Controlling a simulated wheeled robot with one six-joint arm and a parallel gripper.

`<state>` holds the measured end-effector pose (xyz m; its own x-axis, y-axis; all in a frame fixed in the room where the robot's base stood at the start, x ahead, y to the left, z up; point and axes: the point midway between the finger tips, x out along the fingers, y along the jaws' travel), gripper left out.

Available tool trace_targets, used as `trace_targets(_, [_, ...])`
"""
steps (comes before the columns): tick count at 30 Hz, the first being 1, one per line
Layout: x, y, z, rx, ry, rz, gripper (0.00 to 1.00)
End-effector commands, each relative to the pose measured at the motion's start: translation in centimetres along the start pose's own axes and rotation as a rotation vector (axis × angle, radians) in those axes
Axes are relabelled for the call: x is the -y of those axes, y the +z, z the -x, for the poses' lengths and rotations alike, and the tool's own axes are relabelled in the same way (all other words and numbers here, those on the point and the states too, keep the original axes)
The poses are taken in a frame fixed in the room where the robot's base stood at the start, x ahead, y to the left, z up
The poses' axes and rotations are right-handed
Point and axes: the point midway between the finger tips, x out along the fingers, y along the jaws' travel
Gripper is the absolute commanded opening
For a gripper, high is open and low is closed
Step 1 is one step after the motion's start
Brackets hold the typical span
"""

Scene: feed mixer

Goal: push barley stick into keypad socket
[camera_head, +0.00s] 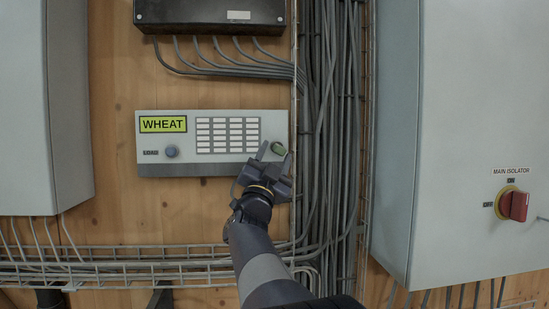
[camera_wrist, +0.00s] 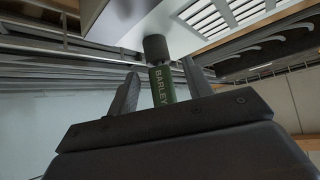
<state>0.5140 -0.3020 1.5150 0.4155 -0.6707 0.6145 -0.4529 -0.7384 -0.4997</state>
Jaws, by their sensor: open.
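The keypad panel (camera_head: 220,152) is a grey box on the wooden wall, with a display (camera_head: 163,124) reading WHEAT. The green barley stick (camera_head: 278,148) shows at its right end and reads BARLEY in the wrist view (camera_wrist: 163,88). Its far end meets a dark round socket (camera_wrist: 155,48) on the panel; how deep it sits I cannot tell. My gripper (camera_head: 274,157) is open, with one finger on each side of the stick in the wrist view (camera_wrist: 160,72). Gaps show between stick and fingers.
Cabinets stand left (camera_head: 70,110) and right (camera_head: 470,90); a wire tray (camera_head: 120,265) runs below.

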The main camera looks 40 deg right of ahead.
Motion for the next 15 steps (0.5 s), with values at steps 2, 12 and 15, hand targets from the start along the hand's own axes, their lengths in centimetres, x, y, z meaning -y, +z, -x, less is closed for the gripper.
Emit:
trace_targets(2, [-0.1,0.1,0.8,0.0,-0.001,-0.001,0.48])
trace_targets(12, [-0.1,0.3,7.5,0.002,-0.003,-0.002,0.48])
trace_targets(15, [-0.1,0.2,9.0,0.002,-0.001,-0.002,0.48])
